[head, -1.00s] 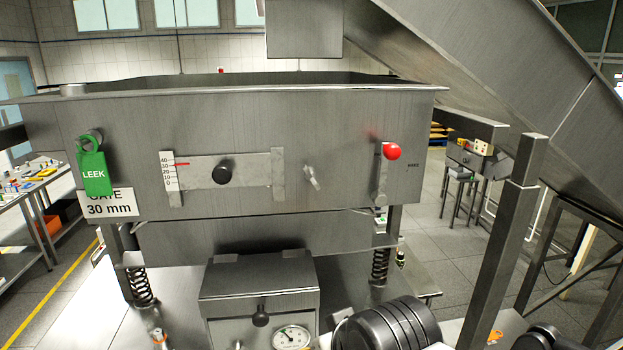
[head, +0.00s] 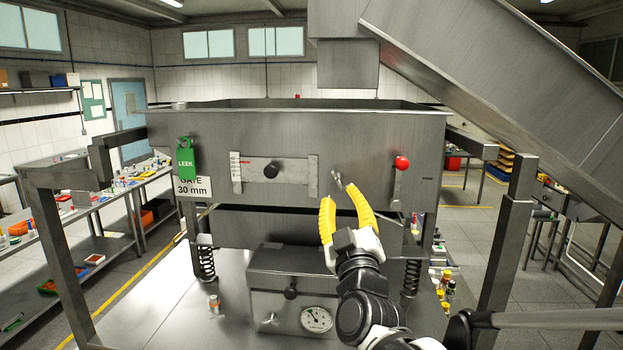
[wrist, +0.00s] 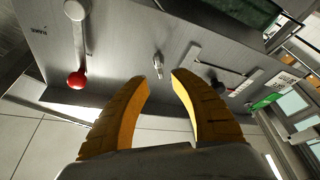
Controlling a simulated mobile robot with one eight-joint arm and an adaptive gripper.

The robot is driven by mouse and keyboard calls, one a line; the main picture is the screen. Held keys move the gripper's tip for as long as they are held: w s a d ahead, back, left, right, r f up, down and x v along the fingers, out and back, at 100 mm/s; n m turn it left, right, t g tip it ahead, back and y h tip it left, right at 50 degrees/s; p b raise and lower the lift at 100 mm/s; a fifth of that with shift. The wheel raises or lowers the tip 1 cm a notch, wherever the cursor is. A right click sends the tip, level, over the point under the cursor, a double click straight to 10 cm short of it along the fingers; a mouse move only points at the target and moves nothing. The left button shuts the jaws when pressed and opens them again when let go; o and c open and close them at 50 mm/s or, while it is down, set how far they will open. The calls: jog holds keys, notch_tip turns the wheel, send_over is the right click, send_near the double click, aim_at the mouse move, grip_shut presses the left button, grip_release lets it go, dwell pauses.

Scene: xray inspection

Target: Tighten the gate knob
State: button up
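On the hopper's steel front, a black round knob (head: 271,170) sits on the horizontal gate slide (head: 300,172). A white scale (head: 236,172) with a red mark stands at its left. A small metal wing-shaped knob (head: 336,180) is to the right of the slide, partly behind my fingertips in the head view. It shows clearly in the wrist view (wrist: 158,64), just beyond and between my fingertips. My gripper (head: 340,193) has yellow fingers, spread apart and empty. In the wrist view, my gripper (wrist: 160,78) shows a gap between the tips, apart from the wing knob.
A red-balled lever (head: 402,163) is right of my gripper. A green LEEK tag (head: 185,160) hangs above the "GATE 30 mm" label (head: 192,187). A steel box (head: 290,275) with a dial gauge (head: 316,319) stands below. A sloping chute (head: 480,90) crosses the upper right.

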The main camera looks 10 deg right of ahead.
aim_at(337, 181)
jog(key=p+x, duration=0.1)
jog(key=x, duration=0.5)
jog(key=shift+d+r, duration=0.1)
jog(key=shift+r, duration=0.05)
jog(key=shift+w, duration=0.5)
jog(key=shift+r, duration=0.1)
jog(key=shift+s, duration=0.1)
grip_shut()
